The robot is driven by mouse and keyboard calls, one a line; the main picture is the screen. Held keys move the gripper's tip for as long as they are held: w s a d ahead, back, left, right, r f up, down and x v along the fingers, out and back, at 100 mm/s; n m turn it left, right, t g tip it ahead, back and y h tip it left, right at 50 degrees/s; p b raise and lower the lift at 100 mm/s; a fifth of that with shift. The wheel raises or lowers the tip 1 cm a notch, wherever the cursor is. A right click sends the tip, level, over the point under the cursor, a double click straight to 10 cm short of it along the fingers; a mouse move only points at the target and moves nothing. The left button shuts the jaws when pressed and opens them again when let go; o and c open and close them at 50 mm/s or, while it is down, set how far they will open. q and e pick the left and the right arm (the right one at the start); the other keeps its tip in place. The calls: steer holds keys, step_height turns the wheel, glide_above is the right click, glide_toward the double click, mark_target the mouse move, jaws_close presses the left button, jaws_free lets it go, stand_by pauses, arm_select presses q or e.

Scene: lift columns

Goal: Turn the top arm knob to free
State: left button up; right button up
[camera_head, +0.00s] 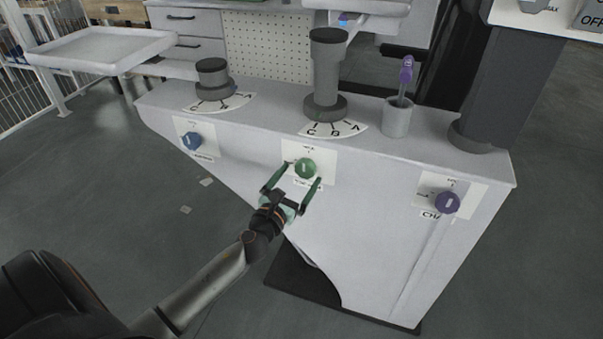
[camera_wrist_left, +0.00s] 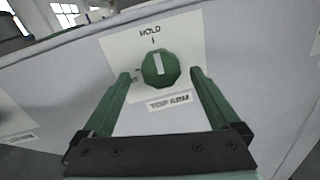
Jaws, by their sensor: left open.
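The green knob (camera_head: 306,168) sits on a white plate in the middle of the console's front face. In the left wrist view the green knob (camera_wrist_left: 160,68) has a white bar that points nearly straight up, towards the word HOLD. A second mark is at its left, its lettering too small to read surely. The label below the knob is blurred. My left gripper (camera_head: 302,173) is open, its green fingers on either side of the knob. The wrist view also shows the left gripper (camera_wrist_left: 161,74) with gaps between both fingers and the knob. My right gripper is out of view.
A blue knob (camera_head: 191,141) is on the left of the console front (camera_head: 360,240), and a purple knob (camera_head: 447,203) on the right. On top stand two dark dials and a grey cup (camera_head: 397,118) holding a purple-handled tool. The floor at left is mostly clear.

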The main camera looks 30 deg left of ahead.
arm_select(q)
steer(key=shift+w+a, duration=0.1)
steer(key=shift+w, duration=0.8)
steer(key=c, duration=1.4)
steer(key=shift+o, duration=0.2)
